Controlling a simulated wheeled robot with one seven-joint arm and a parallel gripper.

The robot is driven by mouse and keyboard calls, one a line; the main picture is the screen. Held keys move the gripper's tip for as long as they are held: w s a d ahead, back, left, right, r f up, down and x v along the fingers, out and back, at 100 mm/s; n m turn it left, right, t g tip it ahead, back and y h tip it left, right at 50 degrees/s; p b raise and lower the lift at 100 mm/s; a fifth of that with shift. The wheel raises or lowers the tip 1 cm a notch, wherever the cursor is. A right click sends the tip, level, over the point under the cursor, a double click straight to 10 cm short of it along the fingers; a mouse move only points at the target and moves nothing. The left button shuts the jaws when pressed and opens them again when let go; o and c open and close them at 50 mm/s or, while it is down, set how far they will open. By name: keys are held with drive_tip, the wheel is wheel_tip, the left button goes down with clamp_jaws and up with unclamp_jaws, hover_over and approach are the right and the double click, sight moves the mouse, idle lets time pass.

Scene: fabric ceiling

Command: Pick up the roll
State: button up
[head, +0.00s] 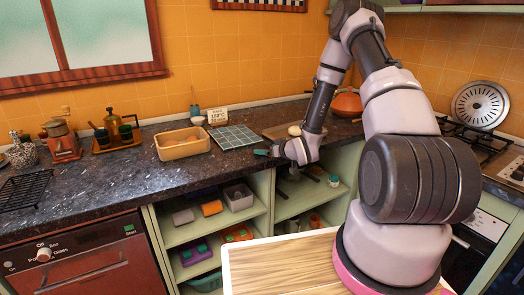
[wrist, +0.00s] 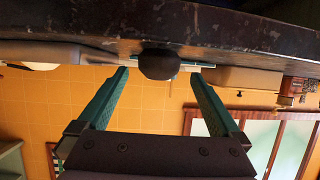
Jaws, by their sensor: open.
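A pale round thing that looks like the roll (head: 294,130) lies on a brown board (head: 281,134) on the counter, behind my gripper. In the wrist view, which is upside down, a pale shape that may be the same roll (wrist: 40,66) shows at the far left, outside the fingers. My gripper (head: 262,152) is at the counter's front edge, pointing left, with its teal fingers spread apart. In the wrist view a dark rounded thing (wrist: 158,64) shows between the fingertips; I cannot tell what it is or whether it touches them.
A green grid mat (head: 234,136) and a beige tray (head: 183,146) lie left of the board. An orange pan (head: 347,104) stands behind. Open shelves (head: 215,225) with boxes are below the counter. A wooden-topped table (head: 280,268) is in front.

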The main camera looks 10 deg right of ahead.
sight(265, 147)
drive_tip(key=shift+x, duration=2.75)
drive_tip(key=shift+w+r, duration=0.15)
drive_tip(key=shift+r, duration=0.1)
drive_tip(key=c, duration=1.3)
